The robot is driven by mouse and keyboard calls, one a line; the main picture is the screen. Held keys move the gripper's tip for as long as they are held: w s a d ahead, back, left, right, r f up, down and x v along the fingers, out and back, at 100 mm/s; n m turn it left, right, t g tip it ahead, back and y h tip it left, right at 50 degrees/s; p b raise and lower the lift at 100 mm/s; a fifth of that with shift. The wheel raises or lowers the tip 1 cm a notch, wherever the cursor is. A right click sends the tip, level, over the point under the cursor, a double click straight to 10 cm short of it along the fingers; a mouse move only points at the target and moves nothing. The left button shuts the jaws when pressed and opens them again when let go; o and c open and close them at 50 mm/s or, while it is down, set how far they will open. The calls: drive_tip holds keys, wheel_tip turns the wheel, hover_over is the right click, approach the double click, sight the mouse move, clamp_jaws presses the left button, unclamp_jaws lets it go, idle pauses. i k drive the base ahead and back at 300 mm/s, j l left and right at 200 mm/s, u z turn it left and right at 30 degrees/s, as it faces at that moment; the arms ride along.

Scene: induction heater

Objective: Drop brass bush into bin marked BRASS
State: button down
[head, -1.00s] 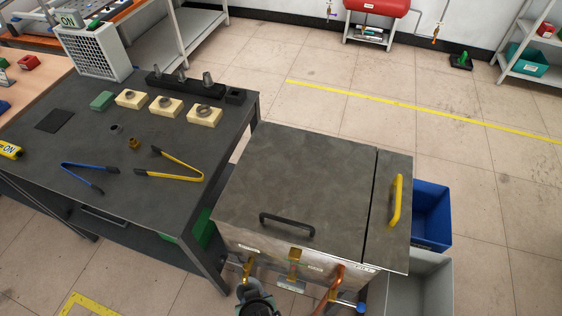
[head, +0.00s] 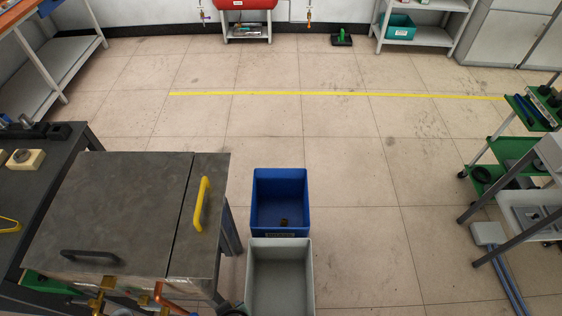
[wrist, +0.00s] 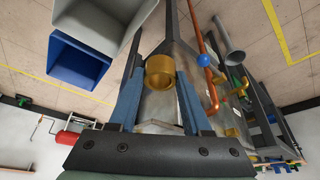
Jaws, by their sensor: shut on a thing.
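In the wrist view, my gripper (wrist: 160,80) is shut on the brass bush (wrist: 159,70), a gold-coloured ring held at the fingertips. A blue bin (head: 262,190) stands on the floor right of the metal-topped cabinet in the head view; it also shows in the wrist view (wrist: 80,62), apart from the bush. A small dark brown thing (head: 284,222) lies in it. A grey bin (head: 309,285) stands directly in front of it and shows in the wrist view (wrist: 103,20). The blue bin's front label is too small to read. I cannot make out the gripper in the head view.
The cabinet (head: 110,205), with a yellow handle (head: 202,204) and a black handle (head: 90,256), stands left of the bins. A dark workbench (head: 30,190) is further left. A green-shelved trolley (head: 508,150) stands at right. The floor between is clear.

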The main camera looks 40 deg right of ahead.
sight(279, 206)
drive_tip(key=i+l, duration=0.15)
drive_tip(key=l, duration=0.2)
drive_tip(key=i+l, duration=0.1)
drive_tip(key=l, duration=0.3)
drive_tip(key=i+l, duration=0.15)
drive_tip(key=l, duration=0.2)
drive_tip(key=i+l, duration=0.15)
drive_tip(key=l, duration=0.2)
drive_tip(key=i+l, duration=0.1)
drive_tip(key=l, duration=0.3)
drive_tip(key=i+l, duration=0.15)
drive_tip(key=i, duration=0.05)
